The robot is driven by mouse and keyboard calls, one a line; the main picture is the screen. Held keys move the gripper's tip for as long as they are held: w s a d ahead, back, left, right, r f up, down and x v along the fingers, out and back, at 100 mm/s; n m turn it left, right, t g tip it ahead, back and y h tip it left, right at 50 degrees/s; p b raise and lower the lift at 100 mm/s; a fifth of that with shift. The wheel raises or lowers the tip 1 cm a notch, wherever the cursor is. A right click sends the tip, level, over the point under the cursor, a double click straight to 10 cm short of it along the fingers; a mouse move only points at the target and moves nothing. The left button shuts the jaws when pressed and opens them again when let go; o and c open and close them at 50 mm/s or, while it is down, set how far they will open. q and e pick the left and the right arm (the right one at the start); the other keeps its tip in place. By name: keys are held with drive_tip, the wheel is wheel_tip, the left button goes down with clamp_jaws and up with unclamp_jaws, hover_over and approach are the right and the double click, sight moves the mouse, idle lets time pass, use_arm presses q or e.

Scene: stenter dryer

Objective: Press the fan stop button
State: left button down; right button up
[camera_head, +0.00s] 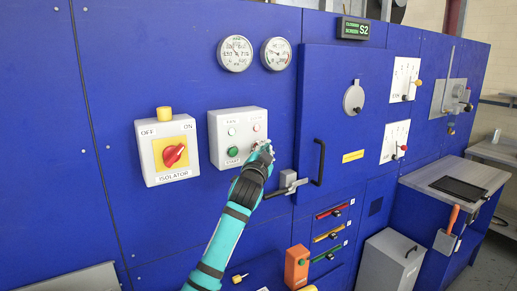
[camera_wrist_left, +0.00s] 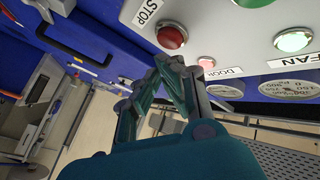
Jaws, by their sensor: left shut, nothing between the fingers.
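The grey fan panel (camera_head: 216,121) is on the blue machine front, with a green start button (camera_head: 233,152) at lower left. In the head view its stop button is hidden behind my left gripper (camera_head: 264,152). In the left wrist view the red stop button (camera_wrist_left: 171,37) shows beside its STOP label (camera_wrist_left: 145,12). The shut, empty fingertips of my left gripper (camera_wrist_left: 174,65) are close to the red button; I cannot tell if they touch it. My right gripper is not in view.
A white fan lamp (camera_head: 232,131) and a pink door lamp (camera_head: 256,127) are above the buttons. A red isolator switch (camera_head: 174,155) is to the left. A door with a black handle (camera_head: 320,162) and a latch (camera_head: 288,180) lie just right of my gripper. Two gauges (camera_head: 235,53) are above.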

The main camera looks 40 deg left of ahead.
use_arm(q)
drive_tip(key=shift+a, duration=0.15)
drive_tip(key=shift+w+a, duration=0.15)
drive_tip(key=shift+a, duration=0.15)
idle(0.6)
drive_tip(key=shift+w+a+r+p, duration=0.1)
drive_tip(key=shift+w+a+p, duration=0.1)
drive_tip(key=shift+a+p, duration=0.25)
idle(0.5)
drive_tip(key=shift+d, duration=0.1)
idle(0.3)
drive_tip(key=shift+s+d, duration=0.35)
drive_tip(key=shift+d, duration=0.35)
drive_tip(key=shift+d, duration=0.15)
drive_tip(key=shift+s+d+p, duration=0.1)
drive_tip(key=shift+s+d, duration=0.2)
drive_tip(key=shift+d, duration=0.45)
drive_tip(key=shift+s+d+p, duration=0.1)
drive_tip(key=shift+s+d, duration=0.25)
drive_tip(key=shift+d, duration=0.35)
drive_tip(key=shift+s+d+p, duration=0.1)
drive_tip(key=shift+s+d, duration=0.2)
drive_tip(key=shift+d, duration=0.45)
